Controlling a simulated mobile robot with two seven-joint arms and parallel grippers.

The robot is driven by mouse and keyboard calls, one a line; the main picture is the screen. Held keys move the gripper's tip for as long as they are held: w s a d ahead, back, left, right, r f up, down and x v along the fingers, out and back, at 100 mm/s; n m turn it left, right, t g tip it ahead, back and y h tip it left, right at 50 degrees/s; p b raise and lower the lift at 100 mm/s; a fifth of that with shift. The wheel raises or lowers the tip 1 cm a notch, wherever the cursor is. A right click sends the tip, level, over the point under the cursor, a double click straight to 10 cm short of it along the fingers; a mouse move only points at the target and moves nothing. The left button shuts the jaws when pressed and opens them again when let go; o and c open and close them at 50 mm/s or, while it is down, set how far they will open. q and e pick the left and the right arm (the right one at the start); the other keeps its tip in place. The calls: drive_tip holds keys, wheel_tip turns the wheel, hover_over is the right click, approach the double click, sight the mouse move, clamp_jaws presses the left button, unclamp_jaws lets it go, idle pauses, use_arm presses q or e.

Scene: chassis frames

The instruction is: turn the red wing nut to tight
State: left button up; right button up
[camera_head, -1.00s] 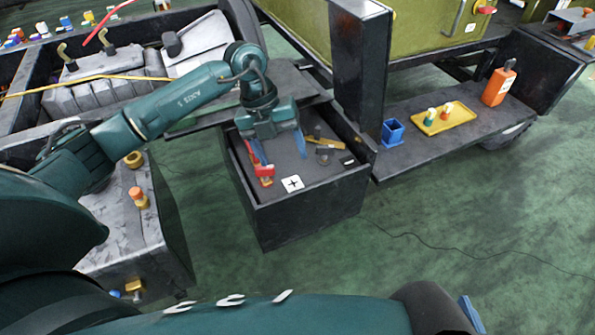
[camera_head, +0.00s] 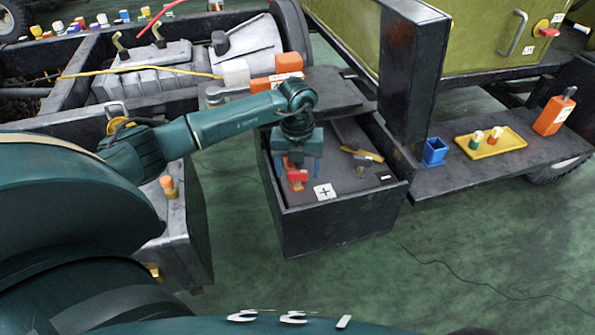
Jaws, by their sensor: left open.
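The red wing nut (camera_head: 297,177) is in the open dark box at the centre, towards its left side, near a white card with a black plus. My left gripper (camera_head: 298,172) points down over it, open, with one blue finger on each side of the red part. Whether the fingers touch it cannot be told from here. The gripper body hides the area behind the nut. My right gripper is not in view.
The dark box (camera_head: 335,225) has raised walls and holds a yellow-handled hammer-like tool (camera_head: 362,154).

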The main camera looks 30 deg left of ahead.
use_arm(q)
drive_tip(key=shift+f, duration=0.45)
drive_tip(key=c, duration=1)
